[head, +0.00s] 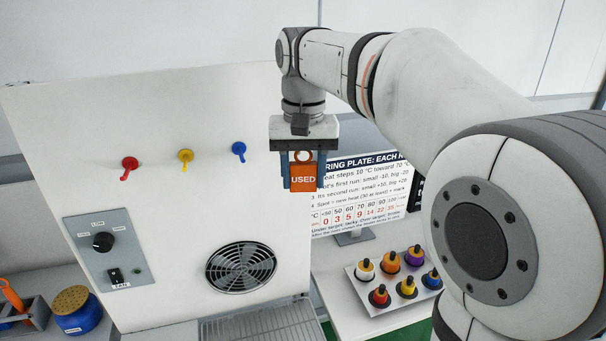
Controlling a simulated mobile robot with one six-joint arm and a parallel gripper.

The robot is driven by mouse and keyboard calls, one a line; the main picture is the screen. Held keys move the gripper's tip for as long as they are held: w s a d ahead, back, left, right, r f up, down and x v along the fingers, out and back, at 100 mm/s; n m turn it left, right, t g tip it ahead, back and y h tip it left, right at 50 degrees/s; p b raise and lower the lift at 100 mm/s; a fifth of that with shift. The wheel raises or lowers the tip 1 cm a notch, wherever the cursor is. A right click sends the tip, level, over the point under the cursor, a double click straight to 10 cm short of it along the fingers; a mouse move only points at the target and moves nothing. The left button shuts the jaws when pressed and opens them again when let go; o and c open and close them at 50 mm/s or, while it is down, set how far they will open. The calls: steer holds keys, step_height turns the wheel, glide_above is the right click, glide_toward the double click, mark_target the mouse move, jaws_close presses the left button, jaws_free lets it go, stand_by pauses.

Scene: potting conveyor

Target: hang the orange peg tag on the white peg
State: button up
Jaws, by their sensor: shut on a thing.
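The orange peg tag (303,179) reads "USED" and has a ring at its top. My gripper (303,187) points down and is shut on the tag, one finger at each side. The tag hangs upright in the air, in front of the right edge of the white panel. Red (130,165), yellow (185,158) and blue (239,150) pegs stick out of that panel in a row, all bare. The blue peg is nearest the tag, to its left. I see no white peg; a white one could be lost against the panel or hidden behind my gripper.
The panel has a round fan grille (241,268) and a knob box (103,254). A printed sign (358,192) stands behind the tag. A tray (362,305) of several coloured bottles is at lower right. A blue pot (77,312) stands at lower left.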

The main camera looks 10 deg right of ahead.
steer(key=shift+w+a+p, duration=0.2)
steer(key=shift+w+p, duration=0.1)
steer(key=shift+w, duration=0.55)
steer(key=shift+w+a+p, duration=0.15)
steer(key=shift+w+p, duration=0.1)
steer(key=shift+w, duration=0.8)
steer(key=shift+c, duration=0.7)
steer(key=shift+w+a+f, duration=0.1)
steer(key=shift+w+f, duration=0.05)
steer(key=shift+w, duration=0.35)
steer(key=shift+c, duration=0.2)
steer(key=shift+f+p, duration=0.1)
steer(key=shift+p, duration=0.3)
steer(key=shift+f, duration=0.35)
steer(key=o, duration=1.2)
